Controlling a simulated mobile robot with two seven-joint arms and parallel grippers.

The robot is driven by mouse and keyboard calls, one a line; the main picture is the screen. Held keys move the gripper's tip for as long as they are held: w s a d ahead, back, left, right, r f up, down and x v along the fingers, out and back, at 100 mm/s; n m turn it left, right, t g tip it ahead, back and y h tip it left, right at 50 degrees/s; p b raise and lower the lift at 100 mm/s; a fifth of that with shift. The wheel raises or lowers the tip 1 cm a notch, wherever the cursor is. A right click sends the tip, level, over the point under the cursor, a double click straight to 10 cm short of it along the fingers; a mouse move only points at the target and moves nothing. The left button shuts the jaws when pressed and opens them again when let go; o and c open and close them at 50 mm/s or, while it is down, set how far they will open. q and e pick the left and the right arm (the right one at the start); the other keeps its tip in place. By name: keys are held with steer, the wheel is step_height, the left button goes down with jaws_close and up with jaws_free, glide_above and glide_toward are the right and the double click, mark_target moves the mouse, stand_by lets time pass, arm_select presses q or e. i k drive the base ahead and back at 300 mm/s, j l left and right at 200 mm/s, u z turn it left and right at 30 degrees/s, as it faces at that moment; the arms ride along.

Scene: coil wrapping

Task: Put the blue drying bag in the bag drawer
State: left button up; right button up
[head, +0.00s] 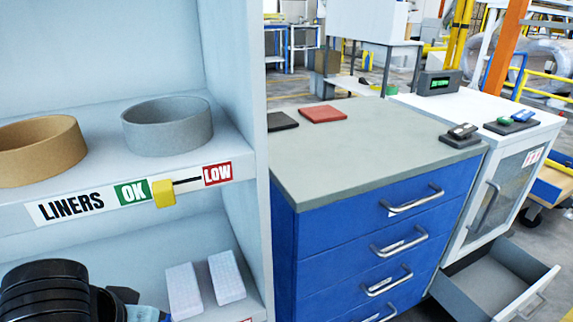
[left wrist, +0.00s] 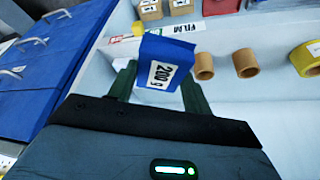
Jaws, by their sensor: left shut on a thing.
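The blue drying bag (left wrist: 165,50) has a white "200 g" label and shows in the left wrist view. My left gripper (left wrist: 160,82) is shut on it, with one green finger on each side. In the head view, only a bit of blue and the dark wrist show at the bottom left, in front of the lower shelf. An open, empty-looking drawer (head: 503,280) sticks out low from the white cabinet at the right. I cannot read a label on it. My right gripper is in neither view.
A shelf unit with a "LINERS" label (head: 70,206) stands at the left, its side panel between the left gripper and the cabinets. The blue cabinet (head: 340,258) has shut drawers with protruding handles. Its grey top (head: 370,150) is mostly clear. The white cabinet (head: 480,112) stands beyond it.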

mark_target(475, 289)
steer(key=i+l+z, duration=0.1)
steer(key=l+z, duration=0.2)
steer(key=i+l+z, duration=0.1)
steer(key=l+z, duration=0.2)
steer(key=i+l+z, duration=0.1)
steer(key=l, duration=0.2)
steer(key=i+l, duration=0.15)
steer(key=l, duration=0.15)
steer(key=i+l+z, duration=0.15)
steer(key=l, duration=0.15)
steer(key=i+l, duration=0.15)
steer(key=l, duration=0.2)
steer(key=i+l, duration=0.2)
steer(key=l, duration=0.2)
